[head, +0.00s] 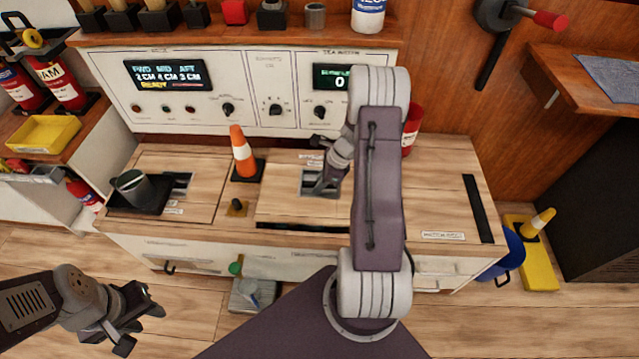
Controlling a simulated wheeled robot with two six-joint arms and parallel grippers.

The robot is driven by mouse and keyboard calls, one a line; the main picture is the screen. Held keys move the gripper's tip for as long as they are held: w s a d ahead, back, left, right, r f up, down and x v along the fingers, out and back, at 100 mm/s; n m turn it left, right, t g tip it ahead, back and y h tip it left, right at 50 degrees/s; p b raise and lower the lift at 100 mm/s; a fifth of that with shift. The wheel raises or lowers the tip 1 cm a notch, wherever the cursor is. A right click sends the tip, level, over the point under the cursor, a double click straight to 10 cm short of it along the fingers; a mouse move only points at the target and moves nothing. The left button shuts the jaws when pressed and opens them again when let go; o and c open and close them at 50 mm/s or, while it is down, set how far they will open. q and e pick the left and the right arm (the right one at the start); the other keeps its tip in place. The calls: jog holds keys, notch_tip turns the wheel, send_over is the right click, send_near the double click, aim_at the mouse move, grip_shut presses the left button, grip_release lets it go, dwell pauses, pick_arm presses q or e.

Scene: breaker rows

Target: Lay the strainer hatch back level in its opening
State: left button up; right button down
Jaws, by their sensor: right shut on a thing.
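The hatch (279,205) is a wood-coloured panel in the middle of the counter top, with a recessed metal pull. A dark gap shows along its front edge, so it does not sit flush there; its right side is hidden behind my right arm. My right gripper (324,182) is at the pull and shut on it; the fingertips are partly hidden. My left gripper (139,322) is open and empty, low at the left, in front of the counter and away from the hatch.
An orange cone (242,155) stands by the hatch's back left corner, with a small dark knob (237,208) at its left. A control panel (190,112) rises behind.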

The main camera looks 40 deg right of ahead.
jog(key=shift+f, duration=0.2)
dwell(0.5)
jog(key=shift+f+b, duration=1.55)
jog(key=shift+f, duration=0.55)
jog(key=c, duration=1.4)
grip_release()
jog(key=shift+o, duration=0.2)
jog(key=shift+r, duration=0.1)
jog(key=p+v, duration=0.5)
jog(key=v, duration=0.3)
jog(key=shift+a+r, duration=0.1)
jog(key=shift+r, duration=0.05)
jog(key=shift+s+r+p, duration=0.15)
jog(key=shift+r+p, duration=0.15)
jog(key=shift+r, duration=0.1)
